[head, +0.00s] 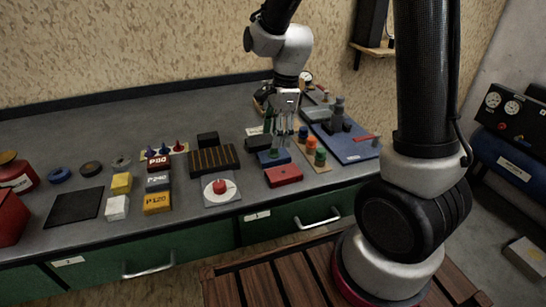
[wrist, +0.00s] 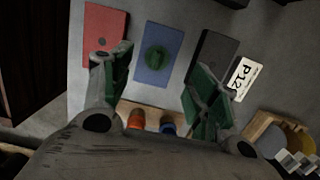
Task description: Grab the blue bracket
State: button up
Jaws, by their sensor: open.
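The blue bracket (head: 273,158) lies flat on the grey workbench, partly behind my gripper in the head view. In the wrist view the blue bracket (wrist: 152,73) is a blue rectangle with a round green part on its middle. My gripper (head: 283,138) points down over it. In the wrist view my gripper (wrist: 155,82) has its green-padded fingers wide apart, with nothing between them. The bracket lies beyond the fingertips, roughly centred in the gap. The height of the gap above it is hard to tell.
A red block (head: 283,175) lies at the bracket's front side, and a dark block (wrist: 212,55) lies on its other side. A board with coloured knobs (head: 311,152) stands close to the right. A blue plate with a grey device (head: 352,148) is farther right.

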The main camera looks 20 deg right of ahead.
aim_at(274, 154)
jog(key=f, duration=0.4)
jog(key=a+f, duration=0.1)
jog(key=f, duration=0.1)
jog(key=shift+s+f, duration=0.1)
jog(key=shift+s, duration=0.1)
jog(key=c, duration=0.9)
